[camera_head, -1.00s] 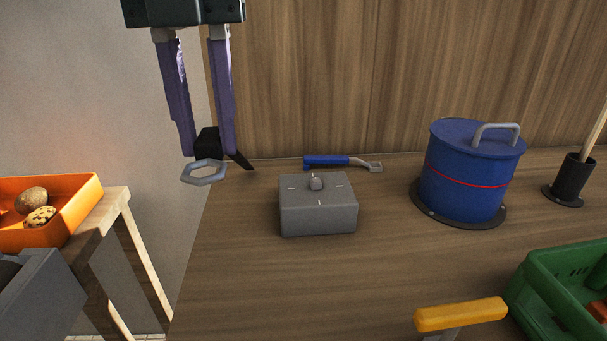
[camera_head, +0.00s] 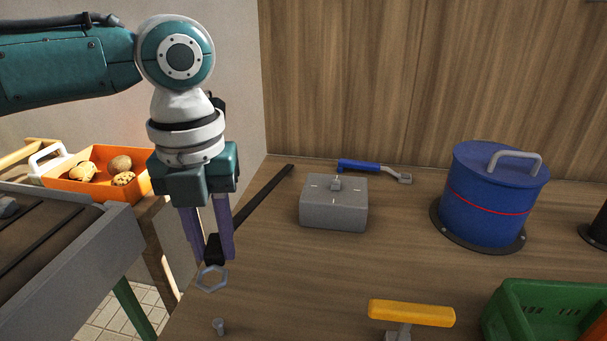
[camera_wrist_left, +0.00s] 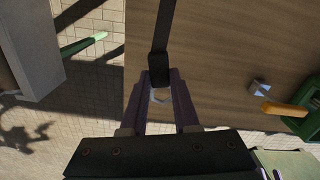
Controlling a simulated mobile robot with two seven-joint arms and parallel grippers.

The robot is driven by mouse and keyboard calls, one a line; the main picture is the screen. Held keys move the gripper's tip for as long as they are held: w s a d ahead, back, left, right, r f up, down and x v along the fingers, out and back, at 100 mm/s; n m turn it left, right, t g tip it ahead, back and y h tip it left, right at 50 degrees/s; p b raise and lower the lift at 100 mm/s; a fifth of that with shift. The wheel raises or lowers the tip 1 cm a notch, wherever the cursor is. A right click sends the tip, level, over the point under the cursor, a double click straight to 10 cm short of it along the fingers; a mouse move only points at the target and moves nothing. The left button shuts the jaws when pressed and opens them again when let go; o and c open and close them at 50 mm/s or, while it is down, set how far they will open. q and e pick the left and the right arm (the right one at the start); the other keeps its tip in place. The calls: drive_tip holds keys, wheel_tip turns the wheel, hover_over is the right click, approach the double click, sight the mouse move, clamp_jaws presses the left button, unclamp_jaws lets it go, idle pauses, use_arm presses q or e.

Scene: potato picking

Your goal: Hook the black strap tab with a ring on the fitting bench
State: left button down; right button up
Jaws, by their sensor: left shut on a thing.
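My left gripper (camera_head: 213,256) is shut on the black strap tab (camera_head: 213,247), with its purple fingers on either side. The pale hexagonal ring (camera_head: 211,279) hangs out below the fingertips near the bench's left edge. The black strap (camera_head: 266,194) runs from the tab to the back of the bench. In the left wrist view the tab (camera_wrist_left: 159,70) sits between the fingers and the ring (camera_wrist_left: 160,96) shows partly. A small grey peg (camera_head: 218,326) stands on the fitting bench (camera_head: 300,270), nearer the front than the ring and apart from it. My right gripper is out of view.
A grey block (camera_head: 333,205) with a knob and a blue-handled tool (camera_head: 360,166) lie towards the back. A blue lidded pot (camera_head: 493,195), a yellow handle (camera_head: 411,313) and a green crate (camera_head: 545,290) are to the right. An orange potato tray (camera_head: 75,185) is left.

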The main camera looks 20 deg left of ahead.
sight(212, 268)
use_arm(q)
drive_tip(key=shift+w+a, duration=0.1)
drive_tip(key=shift+a, duration=0.05)
drive_tip(key=shift+r+p, duration=0.15)
drive_tip(key=shift+p, duration=0.35)
drive_tip(key=shift+f, duration=0.5)
drive_tip(key=shift+s+d+f+b, duration=0.15)
drive_tip(key=shift+s+f+b, duration=0.15)
drive_tip(key=shift+f, duration=0.35)
drive_tip(key=shift+s+d+f+b, duration=0.2)
drive_tip(key=shift+s+f, duration=0.1)
drive_tip(key=shift+f, duration=0.3)
drive_tip(key=shift+s+d+f+b, duration=0.15)
drive_tip(key=shift+s+f+b, duration=0.15)
drive_tip(key=shift+f, duration=0.8)
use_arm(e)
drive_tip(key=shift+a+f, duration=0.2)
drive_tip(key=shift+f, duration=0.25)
use_arm(q)
drive_tip(key=shift+p, duration=0.35)
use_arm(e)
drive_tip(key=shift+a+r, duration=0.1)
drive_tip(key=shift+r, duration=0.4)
use_arm(q)
drive_tip(key=shift+f, duration=0.2)
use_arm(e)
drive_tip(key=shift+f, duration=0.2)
